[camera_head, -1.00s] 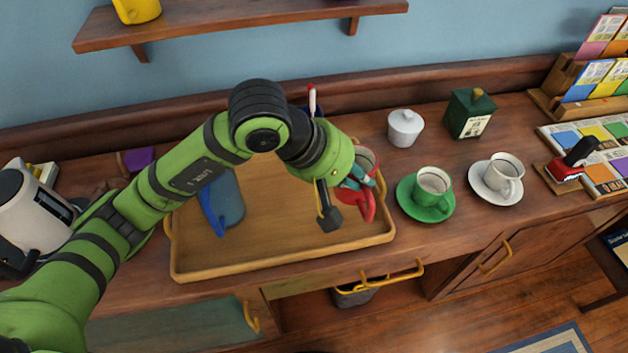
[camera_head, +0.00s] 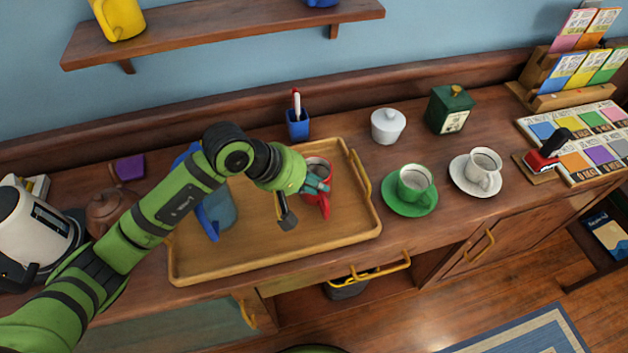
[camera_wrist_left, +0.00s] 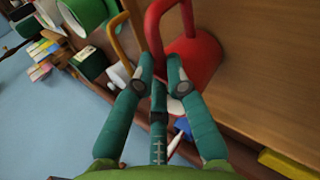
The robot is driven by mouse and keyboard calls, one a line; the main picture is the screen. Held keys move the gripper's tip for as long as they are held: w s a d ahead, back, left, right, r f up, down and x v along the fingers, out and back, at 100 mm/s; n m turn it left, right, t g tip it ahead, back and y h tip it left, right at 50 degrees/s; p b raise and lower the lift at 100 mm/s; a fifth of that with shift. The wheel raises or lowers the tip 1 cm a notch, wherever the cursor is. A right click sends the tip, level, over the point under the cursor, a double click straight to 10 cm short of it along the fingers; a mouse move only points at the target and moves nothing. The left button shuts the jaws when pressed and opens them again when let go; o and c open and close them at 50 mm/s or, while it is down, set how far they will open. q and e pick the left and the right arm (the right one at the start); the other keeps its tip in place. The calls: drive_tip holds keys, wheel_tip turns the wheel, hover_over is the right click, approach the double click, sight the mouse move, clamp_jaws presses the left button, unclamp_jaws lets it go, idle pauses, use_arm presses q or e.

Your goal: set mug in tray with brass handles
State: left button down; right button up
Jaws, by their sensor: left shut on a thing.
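The red mug (camera_head: 318,165) is at the right end of the wooden tray (camera_head: 225,268) with brass handles (camera_head: 361,174), inside its rim. I cannot tell whether its base touches the tray floor. My left gripper (camera_head: 318,187) is shut on the mug's handle, its arm reaching across the tray from the left. In the left wrist view, the teal fingers (camera_wrist_left: 160,78) close on the red handle, with the mug body (camera_wrist_left: 203,55) beside them. One brass tray handle (camera_wrist_left: 117,40) shows close by there. My right gripper is not in view.
A blue jug (camera_head: 218,212) stands in the tray's left part, partly behind my arm. A green cup on a saucer (camera_head: 411,205) and a white cup (camera_head: 482,168) stand right of the tray. A blue pen holder (camera_head: 298,126) stands behind it.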

use_arm(q)
drive_tip(key=shift+f, duration=0.1)
drive_tip(key=c, duration=1.7)
unclamp_jaws()
drive_tip(key=o, duration=0.4)
drive_tip(key=shift+o, duration=0.2)
drive_tip(key=b+v, duration=0.2)
drive_tip(key=v, duration=1)
drive_tip(key=shift+b, duration=0.3)
drive_tip(key=shift+s, duration=0.1)
